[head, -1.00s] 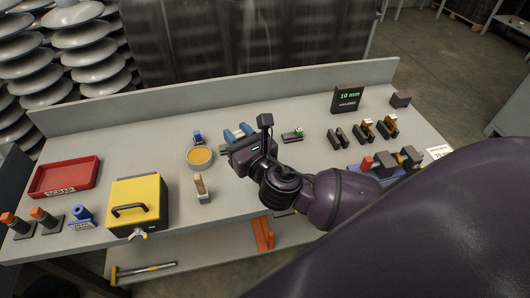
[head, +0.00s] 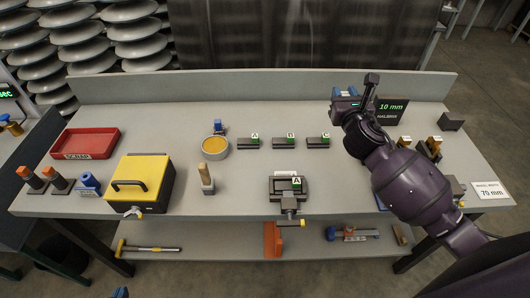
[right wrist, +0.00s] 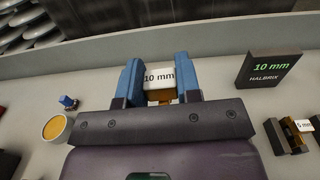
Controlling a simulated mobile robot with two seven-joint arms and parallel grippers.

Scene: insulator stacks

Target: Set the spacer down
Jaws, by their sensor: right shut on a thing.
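The spacer (right wrist: 160,83) has a white face marked "10 mm" and brown below it, in the right wrist view. My right gripper (right wrist: 157,72) is shut on it, with a blue finger at each side. In the head view my right gripper (head: 345,101) is at the back right of the bench, left of the 10 mm sign. The spacer cannot be made out there, and whether it touches the bench is unclear. A small blue tip at the bottom left edge may be my left gripper (head: 120,292); its jaws cannot be read.
The 10 mm sign (head: 391,110) stands beside my right gripper. Dark cradles with a 5 mm spacer (right wrist: 299,126) lie right of it. Plates A (head: 248,143), B and C lie mid-bench, behind a vise (head: 288,190). A yellow box (head: 140,183) and red tray (head: 86,144) stand left.

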